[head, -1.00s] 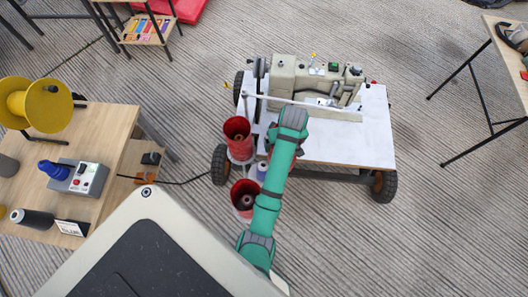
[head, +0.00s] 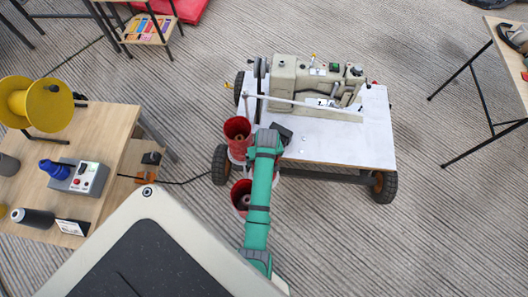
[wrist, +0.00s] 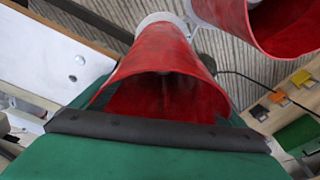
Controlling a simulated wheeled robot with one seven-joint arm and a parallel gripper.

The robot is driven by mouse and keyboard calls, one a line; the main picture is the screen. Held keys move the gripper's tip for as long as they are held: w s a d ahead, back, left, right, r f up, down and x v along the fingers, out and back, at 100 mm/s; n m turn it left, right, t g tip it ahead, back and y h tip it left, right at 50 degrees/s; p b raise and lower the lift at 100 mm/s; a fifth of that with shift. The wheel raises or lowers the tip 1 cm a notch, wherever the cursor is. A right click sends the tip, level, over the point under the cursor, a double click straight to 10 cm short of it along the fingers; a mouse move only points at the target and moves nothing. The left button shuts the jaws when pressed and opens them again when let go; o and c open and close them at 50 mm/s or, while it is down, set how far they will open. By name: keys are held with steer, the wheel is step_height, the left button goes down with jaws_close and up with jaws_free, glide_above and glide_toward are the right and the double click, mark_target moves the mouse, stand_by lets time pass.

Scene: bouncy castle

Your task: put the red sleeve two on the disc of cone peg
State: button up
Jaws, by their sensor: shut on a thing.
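Two red, open-ended sleeves stand wide end up beside the white cart: an upper one (head: 237,130) and a lower one (head: 240,192), partly covered by my arm. In the wrist view one red sleeve (wrist: 165,75) fills the middle, narrow end by a white round piece (wrist: 158,20). The other red sleeve (wrist: 258,25) is at the top right. My gripper (wrist: 158,125) is shut on the middle sleeve, which appears to be the upper one. Its fingertips are hidden. I cannot make out the disc of the cone peg.
A sewing machine (head: 315,85) sits on the white cart top (head: 345,148). A wooden bench (head: 110,165) at left holds a yellow spool (head: 38,102) and a switch box (head: 88,180). Another table (head: 505,60) stands at far right. Ribbed floor lies open between.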

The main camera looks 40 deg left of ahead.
step_height(320, 180, down, 4)
steer(key=shift+s+r, duration=0.1)
steer(key=shift+r, duration=0.1)
steer(key=shift+f, duration=0.1)
steer(key=o, duration=1.4)
steer(key=shift+f, duration=0.1)
steer(key=r, duration=0.4)
steer(key=d+r, duration=0.1)
steer(key=r, duration=0.3)
steer(key=s+r, duration=0.1)
steer(key=r, duration=0.3)
steer(key=shift+d+r, duration=0.2)
